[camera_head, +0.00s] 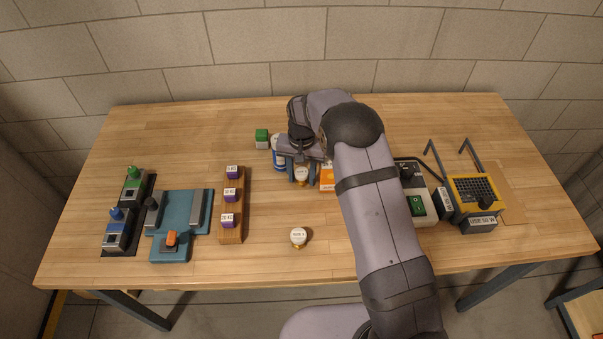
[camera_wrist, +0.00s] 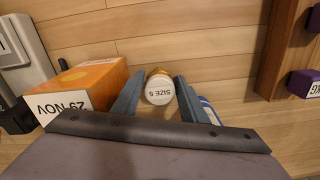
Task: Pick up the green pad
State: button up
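Two green things could be the pad. A small block with a green top (camera_head: 262,134) stands at the back of the table, left of my gripper. A flat green rectangle (camera_head: 417,206) lies on the pale grey device right of my arm. My gripper (camera_head: 301,168) is over the middle of the table, apart from both. In the wrist view its fingers (camera_wrist: 160,92) are open, with a white-lidded jar marked SIZE (camera_wrist: 160,88) between or just beyond them and slight gaps at its sides. Neither green thing shows in the wrist view.
An orange box (camera_head: 327,176) and a blue-labelled container (camera_head: 279,155) stand close beside the gripper. Another white-lidded jar (camera_head: 299,237) stands in front. A wooden rack with purple blocks (camera_head: 231,205) and a teal fixture (camera_head: 181,220) are left; a yellow device (camera_head: 474,190) is right.

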aim_at(301, 173)
jog(key=shift+r, duration=0.15)
notch_tip(301, 173, up, 12)
jog(key=b, duration=0.4)
